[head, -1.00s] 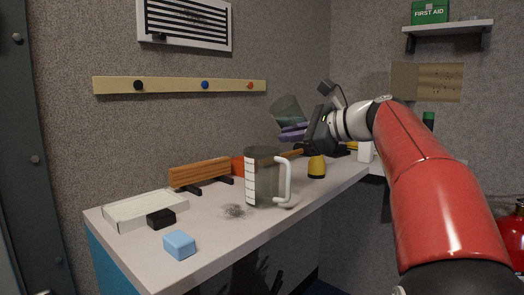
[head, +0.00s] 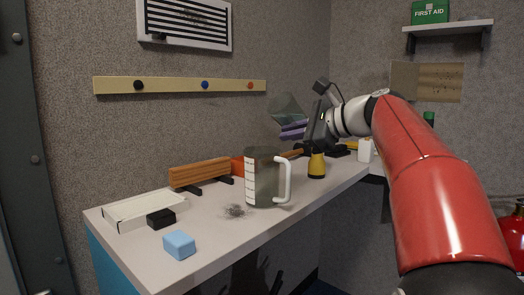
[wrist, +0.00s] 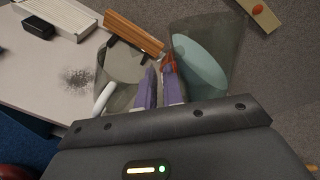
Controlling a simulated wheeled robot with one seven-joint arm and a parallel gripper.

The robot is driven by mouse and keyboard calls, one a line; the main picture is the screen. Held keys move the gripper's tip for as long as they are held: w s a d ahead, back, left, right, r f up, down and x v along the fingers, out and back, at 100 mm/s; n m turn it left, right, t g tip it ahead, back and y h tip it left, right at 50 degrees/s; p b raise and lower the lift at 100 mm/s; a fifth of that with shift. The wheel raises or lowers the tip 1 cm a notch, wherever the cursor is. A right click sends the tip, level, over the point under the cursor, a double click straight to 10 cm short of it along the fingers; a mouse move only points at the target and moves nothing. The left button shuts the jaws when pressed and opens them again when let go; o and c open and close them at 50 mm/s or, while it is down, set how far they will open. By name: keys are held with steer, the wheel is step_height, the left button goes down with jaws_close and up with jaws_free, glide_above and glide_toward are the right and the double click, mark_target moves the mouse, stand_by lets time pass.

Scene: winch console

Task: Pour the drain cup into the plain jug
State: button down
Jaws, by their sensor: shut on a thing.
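The drain cup (head: 287,107) is a dark translucent cup in my gripper (head: 293,131), raised above the bench and tilted. My gripper's purple fingers are shut on it. In the wrist view the cup (wrist: 222,38) is to the right of the fingers (wrist: 160,88), with a pale blue-green oval surface inside. The plain jug (head: 262,178), clear with white marks and a white handle, stands upright on the bench, below and left of the cup in the head view. In the wrist view the jug (wrist: 122,66) is partly behind the fingers. I see no stream between them.
On the bench (head: 205,250) are a wooden rack (head: 200,174), a white tray (head: 145,210), a black block (head: 161,219), a blue block (head: 179,244) and a dark scribbly patch (head: 236,211). A yellow-and-black bottle (head: 316,165) stands right of the jug. A peg rail (head: 180,85) is on the wall.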

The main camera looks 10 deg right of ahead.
steer(key=shift+d+r+n+h, duration=0.25)
steer(key=shift+r+n+h, duration=0.1)
steer(key=shift+n+h, duration=0.3)
stand_by(0.8)
steer(key=shift+w+d+f+n+t+h, duration=0.2)
steer(key=shift+f+n+t+h, duration=0.15)
steer(key=shift+f+n+t, duration=0.15)
stand_by(2.1)
steer(key=shift+d+f+n+b, duration=0.1)
steer(key=shift+f+n+b, duration=0.25)
steer(key=shift+f, duration=0.65)
stand_by(0.5)
steer(key=shift+f+h+b, duration=0.3)
steer(key=shift+f+b, duration=0.55)
steer(key=shift+b, duration=0.3)
steer(key=shift+r+n, duration=0.2)
steer(key=shift+n, duration=0.1)
steer(key=shift+r+p, duration=0.55)
steer(key=shift+p, duration=0.05)
stand_by(0.4)
